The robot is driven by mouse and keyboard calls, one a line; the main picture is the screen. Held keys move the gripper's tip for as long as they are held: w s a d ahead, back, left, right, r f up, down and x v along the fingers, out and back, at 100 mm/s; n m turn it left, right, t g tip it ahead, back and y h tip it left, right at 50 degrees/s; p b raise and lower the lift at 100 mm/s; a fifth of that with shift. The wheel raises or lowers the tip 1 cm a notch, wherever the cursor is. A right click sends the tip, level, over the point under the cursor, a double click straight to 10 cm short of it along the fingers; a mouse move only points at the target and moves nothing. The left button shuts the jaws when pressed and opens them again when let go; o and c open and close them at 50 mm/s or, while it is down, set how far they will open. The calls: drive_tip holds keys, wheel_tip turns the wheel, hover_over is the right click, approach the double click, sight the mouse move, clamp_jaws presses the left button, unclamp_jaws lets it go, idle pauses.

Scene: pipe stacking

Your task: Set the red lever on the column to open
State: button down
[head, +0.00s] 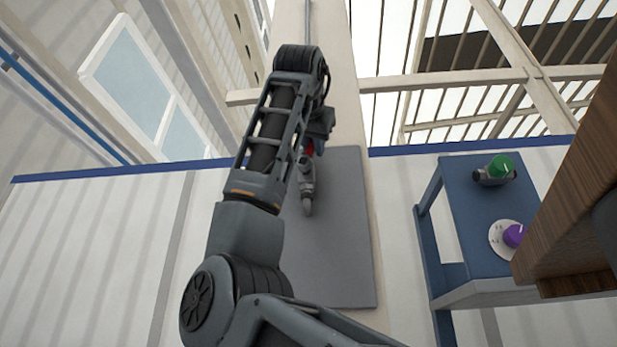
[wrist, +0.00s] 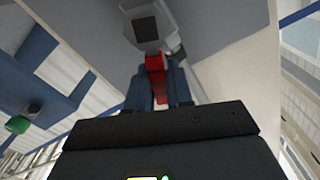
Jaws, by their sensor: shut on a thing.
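The red lever (wrist: 156,68) shows in the wrist view between the two dark blue fingers of my gripper (wrist: 160,88), which is shut on it. The lever joins a grey valve body (wrist: 146,28) with a dark square end. In the head view only a bit of the red lever (head: 309,149) shows beside my gripper (head: 318,132); my arm hides much of it. The grey valve (head: 307,185) is mounted on a grey panel (head: 340,240) on the beige column (head: 340,110). The lever's exact angle is hard to tell.
A blue frame (head: 470,225) at the right carries a green-knobbed valve (head: 497,169) and a purple knob (head: 512,236) on a white dial. A brown wooden block (head: 580,215) fills the right edge. The panel below the valve is clear.

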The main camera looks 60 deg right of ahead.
drive_tip(key=shift+w+a+r+n, duration=0.1)
drive_tip(key=shift+w+n, duration=0.25)
drive_tip(key=shift+n, duration=0.4)
drive_tip(key=shift+w+a+n, duration=0.15)
drive_tip(key=shift+w+n, duration=0.2)
drive_tip(key=shift+n, duration=0.45)
drive_tip(key=shift+w+a+r+n, duration=0.1)
drive_tip(key=shift+w+n, duration=0.25)
drive_tip(key=shift+n, duration=0.4)
drive_tip(key=c, duration=1.1)
unclamp_jaws()
drive_tip(key=b+v, duration=0.1)
drive_tip(key=v, duration=0.6)
drive_tip(key=shift+a+b, duration=0.35)
drive_tip(key=shift+a, duration=0.05)
drive_tip(key=shift+s, duration=0.1)
